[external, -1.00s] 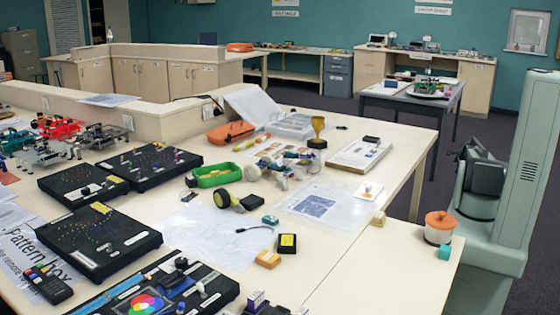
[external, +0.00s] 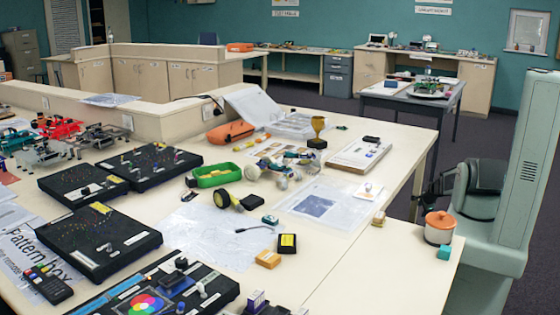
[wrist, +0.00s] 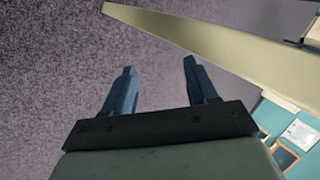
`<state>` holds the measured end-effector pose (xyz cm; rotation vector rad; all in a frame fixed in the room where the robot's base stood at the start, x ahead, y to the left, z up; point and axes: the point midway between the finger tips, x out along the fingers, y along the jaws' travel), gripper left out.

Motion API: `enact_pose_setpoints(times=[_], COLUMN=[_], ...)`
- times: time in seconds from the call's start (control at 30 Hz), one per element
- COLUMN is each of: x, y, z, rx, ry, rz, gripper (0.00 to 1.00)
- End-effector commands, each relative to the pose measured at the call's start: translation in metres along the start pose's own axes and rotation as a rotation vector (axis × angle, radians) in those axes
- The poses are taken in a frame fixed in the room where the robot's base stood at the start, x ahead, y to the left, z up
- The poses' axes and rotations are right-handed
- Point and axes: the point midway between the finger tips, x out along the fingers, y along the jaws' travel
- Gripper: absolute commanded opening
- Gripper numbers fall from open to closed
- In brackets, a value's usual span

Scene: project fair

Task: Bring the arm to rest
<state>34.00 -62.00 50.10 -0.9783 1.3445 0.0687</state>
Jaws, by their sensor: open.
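My gripper (wrist: 157,92) shows in the wrist view with its two blue fingers spread apart. It is open and nothing is between the fingers. Behind it in that view is grey carpet, and the table edge (wrist: 200,45) runs across the upper right. In the external view my arm is at the right, beside the table's right end. A dark part of it reaches toward the table edge there. The fingers cannot be made out in the external view.
The long table (external: 390,265) holds an orange-lidded pot (external: 439,227) and a teal cube (external: 444,252) at its right end, close to my arm. A gold trophy (external: 317,130), a green tray (external: 216,174) and black boards (external: 97,240) stand farther left. Carpet lies beyond the table.

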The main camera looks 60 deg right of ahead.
Motion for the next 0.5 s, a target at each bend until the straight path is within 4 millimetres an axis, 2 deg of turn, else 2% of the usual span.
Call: enact_pose_setpoints(times=[0.03,0.27,0.5], x=[-0.001,-0.008,-0.028], y=[0.005,0.047,0.109], z=[0.022,0.112,0.203], rx=[-0.048,-0.294,-0.593], ry=[-0.023,-0.128,-0.255], rz=[0.020,0.123,0.237], gripper=[0.58,0.58,0.58])
